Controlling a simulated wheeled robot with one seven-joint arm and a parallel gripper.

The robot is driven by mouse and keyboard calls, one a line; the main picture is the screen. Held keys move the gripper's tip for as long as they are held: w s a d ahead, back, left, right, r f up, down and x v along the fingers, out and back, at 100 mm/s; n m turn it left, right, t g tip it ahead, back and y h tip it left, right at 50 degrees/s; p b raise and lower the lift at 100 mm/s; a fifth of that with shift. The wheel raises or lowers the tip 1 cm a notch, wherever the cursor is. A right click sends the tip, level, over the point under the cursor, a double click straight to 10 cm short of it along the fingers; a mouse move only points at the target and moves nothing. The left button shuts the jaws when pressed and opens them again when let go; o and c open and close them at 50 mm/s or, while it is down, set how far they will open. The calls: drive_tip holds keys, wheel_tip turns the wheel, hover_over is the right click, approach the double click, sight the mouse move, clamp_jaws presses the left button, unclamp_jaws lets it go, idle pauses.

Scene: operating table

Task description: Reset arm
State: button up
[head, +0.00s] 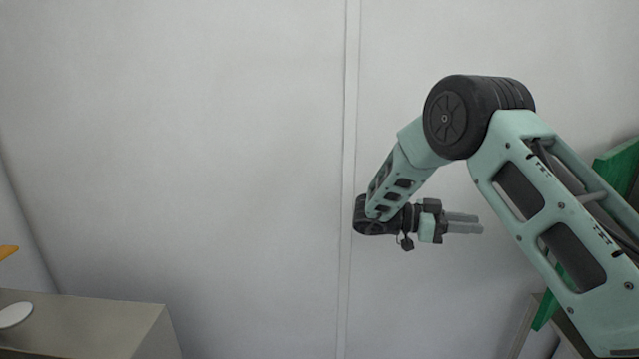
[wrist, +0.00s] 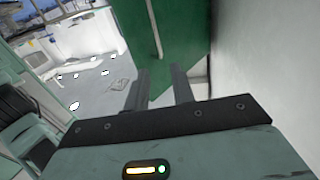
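My gripper (head: 478,223) is at the end of my bent arm in the head view, in front of a pale wall and pointing right. In the wrist view my gripper (wrist: 160,86) shows two grey fingers standing apart with nothing between them. It touches no object that I can see. The two fingers look close together in the head view because they are seen from the side.
A green panel (wrist: 185,35) stands beyond the fingers, beside a white wall (wrist: 265,80). A grey box-like surface (head: 90,325) with a white round item (head: 15,314) is at the lower left.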

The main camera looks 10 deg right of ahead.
drive_tip(key=w+a+r+n+t+y, duration=0.3)
drive_tip(key=w+a+n+t+y, duration=0.2)
drive_tip(key=w+a+n+t, duration=0.8)
drive_tip(key=s+a+r+n+t+y, duration=0.1)
drive_tip(key=s+a+n+t+y, duration=0.25)
drive_tip(key=a+y, duration=0.4)
drive_tip(key=s+a+r+n+t+y, duration=0.15)
drive_tip(key=s+a+y, duration=0.35)
drive_tip(key=a, duration=0.5)
drive_tip(key=s+a+f+n+g+y, duration=0.2)
drive_tip(key=s+a+n+g, duration=0.15)
drive_tip(key=s, duration=0.45)
drive_tip(key=s+a+f+n+g+y, duration=0.1)
drive_tip(key=s+a+n+g+y, duration=0.2)
drive_tip(key=s, duration=0.5)
drive_tip(key=s+d+f+n+g+h, duration=0.1)
drive_tip(key=s+d+n+g+h, duration=0.1)
drive_tip(key=s, duration=0.7)
drive_tip(key=s+d+f+n+g+h, duration=0.2)
drive_tip(key=s+d, duration=0.4)
drive_tip(key=s, duration=0.3)
drive_tip(key=shift+s+d+f+n+h, duration=0.15)
drive_tip(key=shift+d+n+h, duration=0.1)
drive_tip(key=shift+n+h, duration=0.65)
